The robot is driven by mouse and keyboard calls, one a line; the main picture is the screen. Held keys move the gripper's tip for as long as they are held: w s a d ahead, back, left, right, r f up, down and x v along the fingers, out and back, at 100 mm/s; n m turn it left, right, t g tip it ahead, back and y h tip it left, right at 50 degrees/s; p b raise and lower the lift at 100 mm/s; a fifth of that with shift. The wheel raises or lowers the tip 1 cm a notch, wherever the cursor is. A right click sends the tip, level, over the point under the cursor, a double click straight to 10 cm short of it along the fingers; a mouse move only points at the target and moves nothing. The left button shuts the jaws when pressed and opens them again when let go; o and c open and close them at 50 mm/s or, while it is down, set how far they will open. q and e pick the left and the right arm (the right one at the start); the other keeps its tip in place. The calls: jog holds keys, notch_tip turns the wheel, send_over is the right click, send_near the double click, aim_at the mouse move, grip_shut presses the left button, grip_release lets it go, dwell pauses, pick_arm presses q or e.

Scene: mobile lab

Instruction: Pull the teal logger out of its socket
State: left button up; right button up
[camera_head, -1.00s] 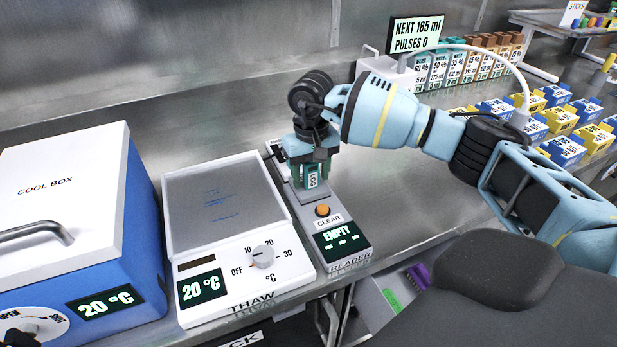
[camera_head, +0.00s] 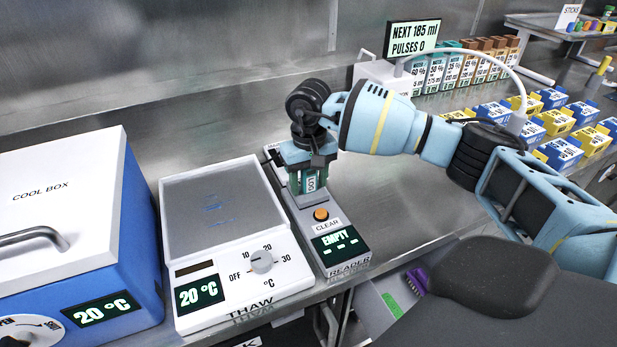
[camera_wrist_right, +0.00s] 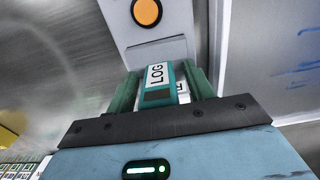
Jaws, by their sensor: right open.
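The teal logger (camera_head: 310,184), with a white LOG label, stands at the back part of the grey reader (camera_head: 332,220). It also shows in the right wrist view (camera_wrist_right: 158,80). My right gripper (camera_head: 308,180) points down over it, with its green fingers on either side of the logger. In the right wrist view the gripper (camera_wrist_right: 162,88) is open around the logger, with no firm grip visible. The socket and the logger's lower end are hidden. The reader's display reads EMPTY. My left gripper is not in view.
The white THAW plate (camera_head: 185,250) stands close to the left of the reader, with the blue and white cool box (camera_head: 140,240) beyond it. An orange CLEAR button (camera_head: 321,214) is in front of the logger.

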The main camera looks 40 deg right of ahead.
dwell(0.4)
grip_shut()
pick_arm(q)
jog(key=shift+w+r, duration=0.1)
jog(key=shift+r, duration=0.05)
pick_arm(e)
jog(key=shift+r, duration=0.25)
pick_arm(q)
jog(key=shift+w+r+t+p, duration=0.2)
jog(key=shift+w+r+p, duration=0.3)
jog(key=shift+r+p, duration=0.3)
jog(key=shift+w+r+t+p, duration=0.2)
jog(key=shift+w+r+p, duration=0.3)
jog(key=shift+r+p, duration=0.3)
pick_arm(e)
jog(key=shift+r, duration=2.8)
